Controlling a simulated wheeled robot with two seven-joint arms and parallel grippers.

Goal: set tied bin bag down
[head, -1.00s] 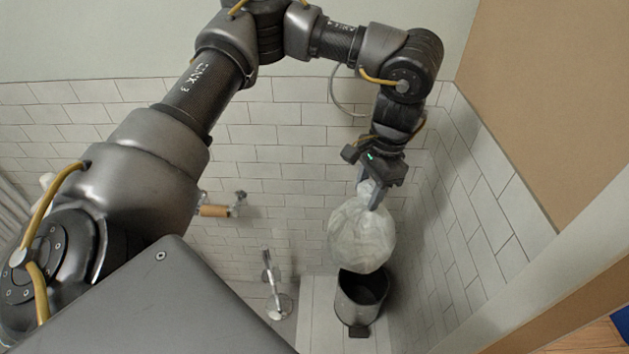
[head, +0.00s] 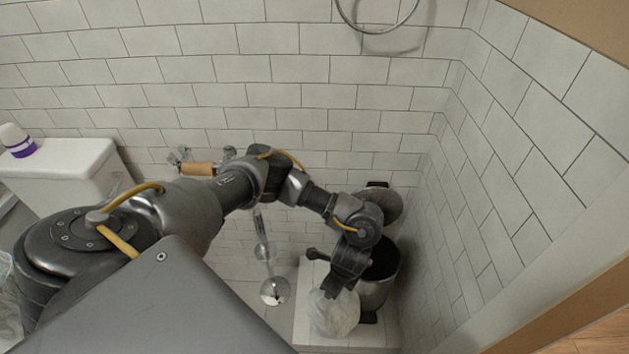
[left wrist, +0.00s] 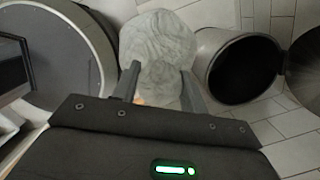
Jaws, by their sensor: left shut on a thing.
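The tied bin bag (head: 333,314) is a pale, round, crinkled bag low in the corner, just left of and in front of the dark bin (head: 375,285). It also shows in the left wrist view (left wrist: 158,50), between my fingers. My left gripper (head: 338,287) points down and is shut on the bag's top; in the wrist view its fingers (left wrist: 158,88) hold the gathered neck. The bin also shows in the wrist view (left wrist: 240,65), open and empty-looking. The bag's underside is hidden, so I cannot tell whether it touches the floor. My right gripper is not in view.
A toilet brush stand (head: 274,290) is left of the bag. Tiled walls close in behind and to the right.

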